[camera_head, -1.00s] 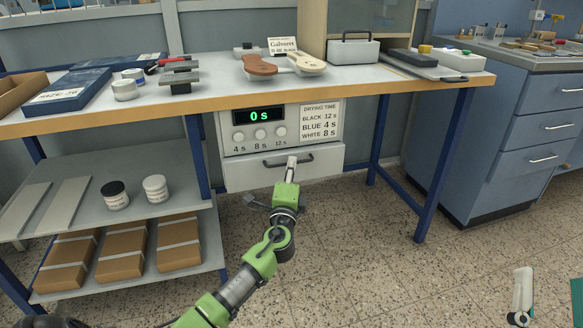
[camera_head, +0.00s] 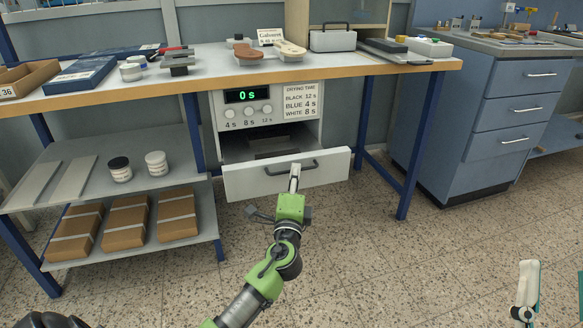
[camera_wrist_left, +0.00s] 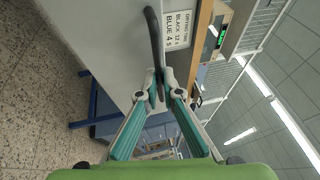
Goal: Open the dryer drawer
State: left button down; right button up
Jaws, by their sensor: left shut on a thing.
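The dryer drawer (camera_head: 245,182) is pulled out under the table, with a dark interior showing behind its white front. Its dark bar handle (camera_head: 309,165) is on the front face. My left gripper (camera_head: 295,172) is at the handle, and in the left wrist view its two fingers (camera_wrist_left: 160,88) are closed around the dark handle (camera_wrist_left: 155,40). The dryer panel (camera_head: 262,107) above shows a green "0 s" display, three knobs and a drying time label. At the bottom right of the head view, a pale part of my right arm shows; its jaw state is unclear.
The wooden-edged table (camera_head: 130,95) stands over the drawer on blue legs. A blue cabinet (camera_head: 475,120) stands at right. The tiled floor (camera_head: 370,270) before the drawer is clear.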

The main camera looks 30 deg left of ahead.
pick_arm(q)
jog(key=s+d, duration=0.9)
jog(key=d, duration=0.2)
jog(key=shift+s+b, duration=0.2)
jog(key=shift+b, duration=0.15)
pick_arm(e)
jog(key=shift+t+y, duration=0.5)
jog(key=shift+t, duration=0.4)
jog(key=s+r, duration=0.2)
jog(key=s, duration=0.1)
jog(key=shift+d+r, duration=0.3)
jog(key=shift+r, duration=0.1)
pick_arm(q)
jog(key=c, duration=2.2)
grip_release()
pick_arm(e)
jog(key=shift+w, duration=0.1)
pick_arm(q)
jog(key=v, duration=1.2)
